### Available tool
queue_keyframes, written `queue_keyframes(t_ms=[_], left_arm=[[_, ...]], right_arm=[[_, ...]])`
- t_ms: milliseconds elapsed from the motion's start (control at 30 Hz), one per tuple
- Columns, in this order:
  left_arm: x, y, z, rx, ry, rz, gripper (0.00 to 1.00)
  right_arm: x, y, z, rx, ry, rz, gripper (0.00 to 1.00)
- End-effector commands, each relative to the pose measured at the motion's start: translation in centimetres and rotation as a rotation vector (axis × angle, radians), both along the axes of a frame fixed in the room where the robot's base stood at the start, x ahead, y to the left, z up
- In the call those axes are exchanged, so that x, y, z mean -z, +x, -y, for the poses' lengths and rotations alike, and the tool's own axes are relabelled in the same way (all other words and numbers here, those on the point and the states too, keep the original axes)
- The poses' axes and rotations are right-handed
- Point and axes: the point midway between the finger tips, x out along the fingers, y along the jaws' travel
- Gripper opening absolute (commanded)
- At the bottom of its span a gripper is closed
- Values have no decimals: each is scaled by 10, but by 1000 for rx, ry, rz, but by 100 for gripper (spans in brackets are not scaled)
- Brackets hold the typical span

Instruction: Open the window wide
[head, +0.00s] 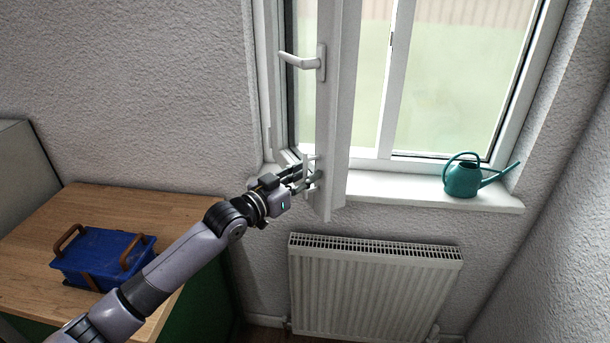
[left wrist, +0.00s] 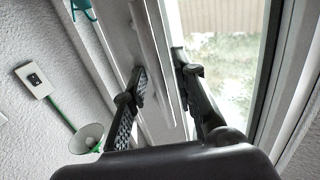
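The window's left sash (head: 335,110) stands swung inward, its free edge toward me. Its white handle (head: 303,61) sticks out level to the left from the sash, well above my gripper. My left gripper (head: 311,176) is at the lower part of the sash's free edge. In the left wrist view, the fingers of my left gripper (left wrist: 165,82) are spread apart, with the white sash frame (left wrist: 153,55) between them. I cannot tell whether either finger touches it. My right gripper is in neither view.
A teal watering can (head: 462,178) stands on the right part of the windowsill (head: 400,190). A white radiator (head: 375,285) is below. A blue box (head: 103,257) with brown handles sits on the wooden worktop (head: 150,203) at left. A wall plate (left wrist: 33,80) shows in the wrist view.

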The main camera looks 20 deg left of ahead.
Motion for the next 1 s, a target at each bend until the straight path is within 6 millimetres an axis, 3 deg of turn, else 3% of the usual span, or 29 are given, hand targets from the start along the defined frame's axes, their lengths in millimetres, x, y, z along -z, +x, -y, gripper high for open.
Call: queue_keyframes(t_ms=[433,1000], left_arm=[[2,-8,-3,0,3,-1,30],[2,-99,-34,0,2,-3,30]], right_arm=[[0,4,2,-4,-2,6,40],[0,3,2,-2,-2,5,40]])
